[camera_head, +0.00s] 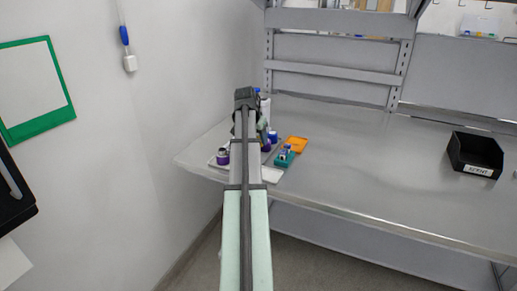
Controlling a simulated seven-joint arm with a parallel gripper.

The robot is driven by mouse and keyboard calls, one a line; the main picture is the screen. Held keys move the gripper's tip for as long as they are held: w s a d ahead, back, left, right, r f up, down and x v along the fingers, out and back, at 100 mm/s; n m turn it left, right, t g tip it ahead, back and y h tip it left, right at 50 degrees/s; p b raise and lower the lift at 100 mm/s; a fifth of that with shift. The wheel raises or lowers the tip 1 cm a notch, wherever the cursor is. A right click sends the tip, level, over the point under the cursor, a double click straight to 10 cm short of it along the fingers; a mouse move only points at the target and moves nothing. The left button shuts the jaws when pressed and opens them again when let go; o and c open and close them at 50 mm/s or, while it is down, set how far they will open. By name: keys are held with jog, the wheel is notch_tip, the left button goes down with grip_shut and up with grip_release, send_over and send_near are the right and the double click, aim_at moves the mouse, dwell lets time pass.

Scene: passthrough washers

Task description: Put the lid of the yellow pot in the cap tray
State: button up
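No yellow pot and no lid of one can be made out; my arm hides part of the group of small things on the table. A small orange tray (297,144) lies flat on the table just right of my arm; I cannot tell whether it is the cap tray. A pot with a purple top (222,157) stands left of my arm on a pale tray (216,166). My gripper's fingers do not show; my arm reaches over this group and blocks the view there.
A teal holder (283,160) with small pots stands in front of the orange tray. A blue-topped item (273,136) stands beside my arm. A black bin (475,154) with a white label sits at the right. The grey table (370,165) between is clear. A shelf frame (335,70) rises behind.

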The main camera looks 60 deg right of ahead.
jog(key=shift+f, duration=2.45)
jog(key=shift+f, duration=0.6)
jog(key=o, duration=1)
jog(key=shift+r, duration=0.65)
jog(key=v, duration=1.2)
